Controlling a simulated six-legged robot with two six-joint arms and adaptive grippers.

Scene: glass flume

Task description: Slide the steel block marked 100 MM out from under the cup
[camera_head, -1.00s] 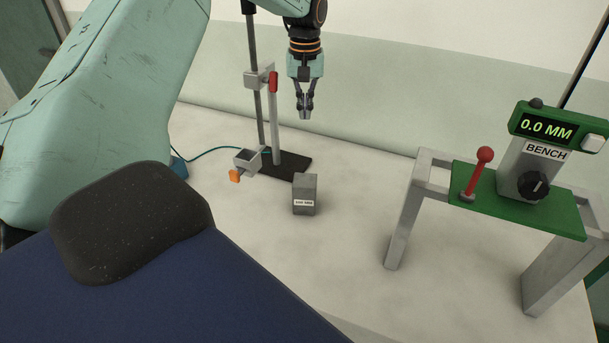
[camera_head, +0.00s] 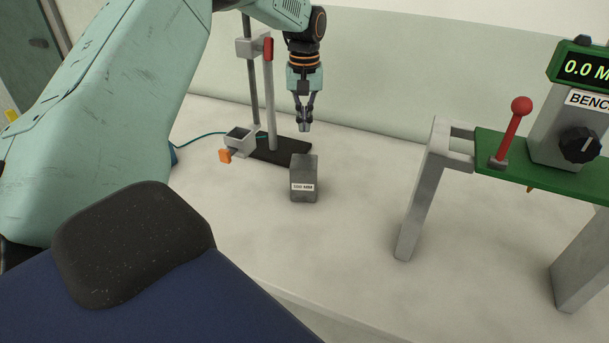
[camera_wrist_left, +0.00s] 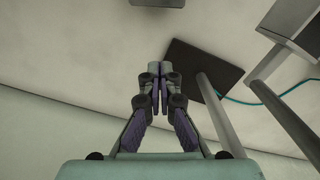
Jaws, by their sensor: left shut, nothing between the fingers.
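The steel block (camera_head: 303,180) stands upright on the pale table, its white label reading about 100 MM. It is clear of the small grey square cup (camera_head: 239,139), which is at the stand to its left and behind. An orange tab (camera_head: 225,156) shows beside the cup. My left gripper (camera_head: 304,129) points down above and behind the block, shut and empty, not touching it. In the left wrist view the shut fingers (camera_wrist_left: 160,75) show, with part of a grey block (camera_wrist_left: 158,3) at the top edge. My right gripper is not in view.
The stand's dark base (camera_head: 280,151) and upright rods are left of the gripper. A green-topped bench (camera_head: 540,173) with a red-knobbed lever (camera_head: 514,125) and a display stands at the right. Table between block and bench is clear.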

